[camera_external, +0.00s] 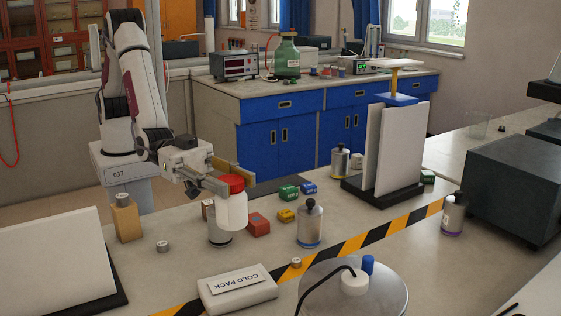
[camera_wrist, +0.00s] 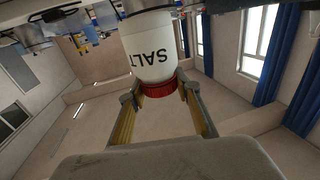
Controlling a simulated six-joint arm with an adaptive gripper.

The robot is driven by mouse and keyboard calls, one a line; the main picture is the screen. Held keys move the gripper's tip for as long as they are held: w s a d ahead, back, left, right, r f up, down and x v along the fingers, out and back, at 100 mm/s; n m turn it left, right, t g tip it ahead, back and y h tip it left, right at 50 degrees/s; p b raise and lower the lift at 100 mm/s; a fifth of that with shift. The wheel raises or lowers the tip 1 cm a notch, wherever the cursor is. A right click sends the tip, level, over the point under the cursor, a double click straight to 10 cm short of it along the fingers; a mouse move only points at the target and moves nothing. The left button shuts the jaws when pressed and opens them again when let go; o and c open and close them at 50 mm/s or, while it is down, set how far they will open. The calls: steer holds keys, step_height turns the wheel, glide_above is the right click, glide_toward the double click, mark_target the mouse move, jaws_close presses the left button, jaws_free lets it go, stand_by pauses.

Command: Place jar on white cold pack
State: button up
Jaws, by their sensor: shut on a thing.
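A white jar (camera_external: 232,211) with a red lid hangs upright from my gripper (camera_external: 230,183), above the bench. In the wrist view the jar (camera_wrist: 152,50) reads SALT, and my gripper (camera_wrist: 162,95) is shut on its red lid. The white cold pack (camera_external: 238,289) lies flat on the bench at the front, below and a little right of the jar in the external view, with a COLD PACK label on top. Nothing lies on it. The wrist view does not clearly show the cold pack.
A metal cylinder (camera_external: 219,232) stands behind the jar. A bottle (camera_external: 310,224), a red block (camera_external: 259,224) and a yellow block (camera_external: 286,215) are to the right. A round metal plate (camera_external: 385,292) with a black cable is right of the pack. Striped tape (camera_external: 357,242) crosses the bench.

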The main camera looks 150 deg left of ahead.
mark_target(231, 199)
steer(key=shift+f, duration=1.75)
steer(key=shift+f, duration=0.1)
steer(key=shift+f, duration=3)
steer(key=shift+f, duration=1.85)
steer(key=shift+f, duration=0.2)
steer(key=o, duration=1.4)
steer(key=shift+c, duration=0.2)
steer(key=shift+r, duration=0.2)
